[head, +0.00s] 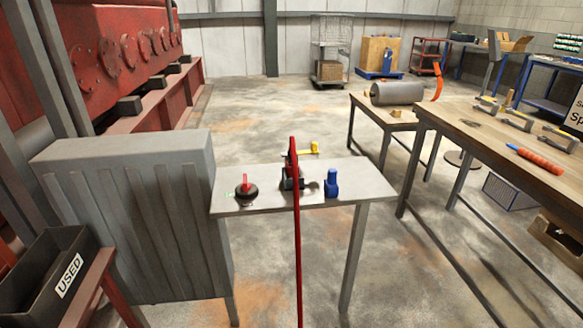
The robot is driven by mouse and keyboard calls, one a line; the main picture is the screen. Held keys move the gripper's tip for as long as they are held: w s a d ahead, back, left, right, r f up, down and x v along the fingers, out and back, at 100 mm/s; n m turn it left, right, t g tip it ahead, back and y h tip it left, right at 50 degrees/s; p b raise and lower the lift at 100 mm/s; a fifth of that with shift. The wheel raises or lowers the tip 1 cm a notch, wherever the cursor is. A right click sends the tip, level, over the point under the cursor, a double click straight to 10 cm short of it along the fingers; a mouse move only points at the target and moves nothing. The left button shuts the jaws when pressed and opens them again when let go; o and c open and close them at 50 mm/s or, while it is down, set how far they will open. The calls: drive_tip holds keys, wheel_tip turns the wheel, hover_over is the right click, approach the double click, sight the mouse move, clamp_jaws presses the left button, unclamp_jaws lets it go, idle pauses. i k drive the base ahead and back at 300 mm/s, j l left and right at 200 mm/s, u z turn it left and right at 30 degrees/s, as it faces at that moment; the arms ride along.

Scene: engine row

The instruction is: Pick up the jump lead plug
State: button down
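A small grey table (358,188) stands in the middle of the head view. A black block-shaped piece (288,183) sits on it near the centre, with a long thin red strip or cable (297,235) in front, running down past the table's front edge. This looks like the jump lead plug, but I cannot tell for sure. The red part hides some of the black piece. My gripper is not in view.
On the same table are a black disc with a red handle (246,190), a blue object (331,184) and a yellow-headed tool (308,149). A grey ribbed cabinet (140,215) adjoins its left. A wooden workbench (470,140) stands right. Open floor lies behind.

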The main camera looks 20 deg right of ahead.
sight(289, 172)
drive_tip(key=i+j+u, duration=0.15)
drive_tip(key=i, duration=0.45)
drive_tip(key=i+j+u, duration=0.15)
drive_tip(key=i, duration=0.45)
